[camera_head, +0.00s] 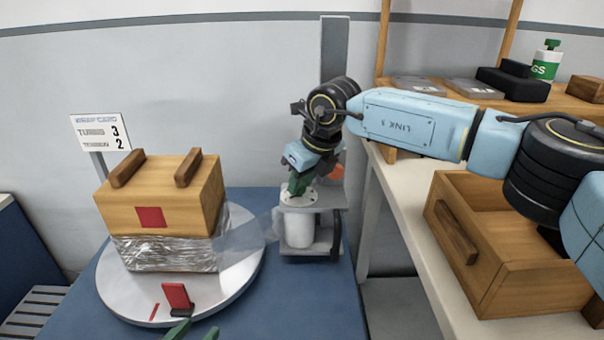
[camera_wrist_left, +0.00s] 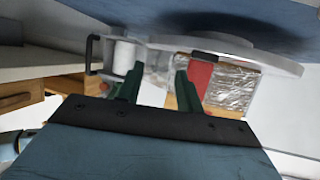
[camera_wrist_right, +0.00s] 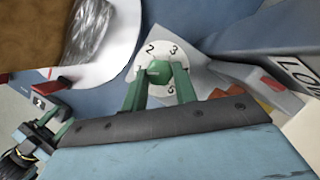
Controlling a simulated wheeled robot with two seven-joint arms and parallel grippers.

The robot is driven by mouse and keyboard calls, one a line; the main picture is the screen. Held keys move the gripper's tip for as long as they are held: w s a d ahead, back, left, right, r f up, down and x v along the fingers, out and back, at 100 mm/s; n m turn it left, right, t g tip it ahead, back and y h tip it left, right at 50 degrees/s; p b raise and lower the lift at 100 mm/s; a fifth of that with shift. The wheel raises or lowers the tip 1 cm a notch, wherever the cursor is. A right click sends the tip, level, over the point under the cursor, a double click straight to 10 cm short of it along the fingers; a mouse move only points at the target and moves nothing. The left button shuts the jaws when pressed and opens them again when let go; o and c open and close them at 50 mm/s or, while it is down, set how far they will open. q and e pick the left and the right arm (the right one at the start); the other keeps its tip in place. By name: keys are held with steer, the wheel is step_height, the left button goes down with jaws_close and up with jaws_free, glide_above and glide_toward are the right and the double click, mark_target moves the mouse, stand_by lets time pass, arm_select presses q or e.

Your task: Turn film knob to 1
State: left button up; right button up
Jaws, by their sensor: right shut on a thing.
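The film knob (camera_wrist_right: 159,72) is green and sits at the centre of a white dial (camera_wrist_right: 150,53) with the numbers 2 and 3 on it. A faint mark beside the knob is hard to read, and I cannot tell where the knob points. My right gripper (camera_wrist_right: 160,82) is shut on the knob from above. In the head view the dial (camera_head: 287,196) is on top of the film stand, above the white film roll (camera_head: 298,229); my right gripper (camera_head: 298,187) hides the knob there. My left gripper (camera_head: 192,333) is open and empty near the turntable's front edge; it also shows in the left wrist view (camera_wrist_left: 158,75).
A wooden crate (camera_head: 195,210), partly wrapped in clear film, stands on the round turntable (camera_head: 250,262) with a red tab (camera_head: 176,295). A card (camera_head: 101,132) reads turns 3, tension 2. An open wooden drawer box (camera_head: 540,285) stands on the bench at right.

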arm_select(q)
steer(key=shift+s+a+f+g, duration=0.3)
steer(key=shift+s+f+g, duration=0.2)
steer(key=shift+f+g, duration=0.3)
arm_select(e)
steer(key=o, duration=1)
steer(key=shift+c, duration=0.2)
arm_select(q)
steer(key=shift+f, duration=0.1)
arm_select(e)
steer(key=shift+r, duration=0.1)
